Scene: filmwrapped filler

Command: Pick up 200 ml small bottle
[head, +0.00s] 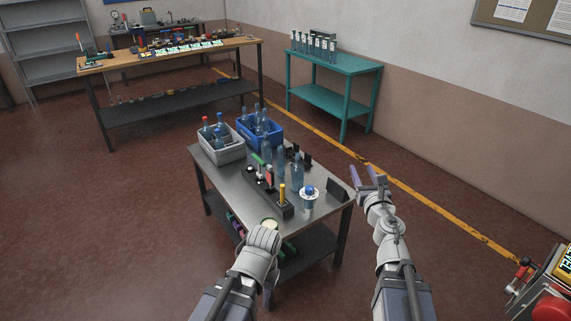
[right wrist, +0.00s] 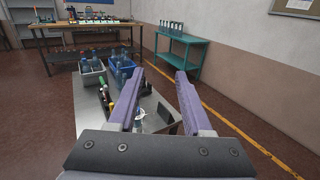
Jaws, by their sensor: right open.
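Several blue, clear bottles are in view; no volume label is readable, so I cannot tell which is the 200 ml one. A taller bottle (head: 298,172) stands upright on the metal table (head: 230,180), with another bottle (head: 281,163) just behind it. More bottles stand in the blue crate (head: 270,138) and the grey crate (head: 232,155). My right gripper (head: 370,180) is open and empty, off the table's right edge; its spread fingers also show in the right wrist view (right wrist: 158,95). My left gripper (head: 264,236) is at the table's front edge, its fingers hidden.
A dark tool holder (head: 270,200) with upright coloured handles and a white cup-like item (head: 310,200) with a blue top stand near the front. A black angled plate (head: 338,190) is at the right edge.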

